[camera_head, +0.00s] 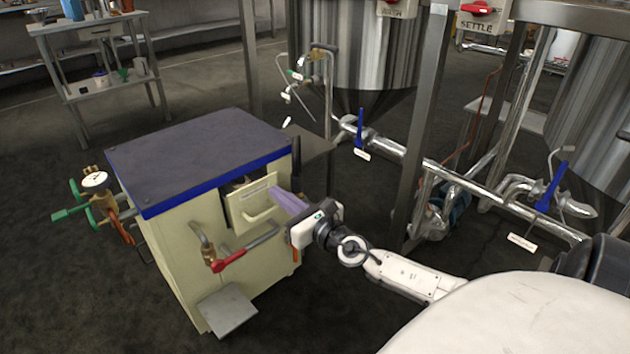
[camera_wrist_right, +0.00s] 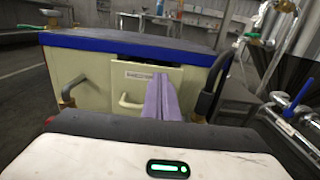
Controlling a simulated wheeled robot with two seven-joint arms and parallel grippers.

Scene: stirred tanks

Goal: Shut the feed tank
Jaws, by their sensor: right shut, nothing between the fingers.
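A cream cabinet with a dark top and blue rim (camera_head: 220,180) stands left of centre; I cannot read a name marking it as the feed tank. On its front a cream panel (camera_head: 250,204) with a label and a pull handle (camera_head: 262,214) stands out from a dark opening. The panel also shows in the right wrist view (camera_wrist_right: 135,90). My right gripper (camera_head: 276,192) has purple fingers, shut and empty, just in front of the panel's right part; they hide some of it in the wrist view (camera_wrist_right: 158,82). I cannot tell whether they touch it. My left gripper is not in view.
A red-handled valve (camera_head: 228,262) juts from the cabinet's front, below the panel. A dark upright handle (camera_head: 296,160) is at its right corner. Steel tanks (camera_head: 350,50) and pipes with blue levers (camera_head: 361,128) stand right. A gauge (camera_head: 95,181) is on the left side.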

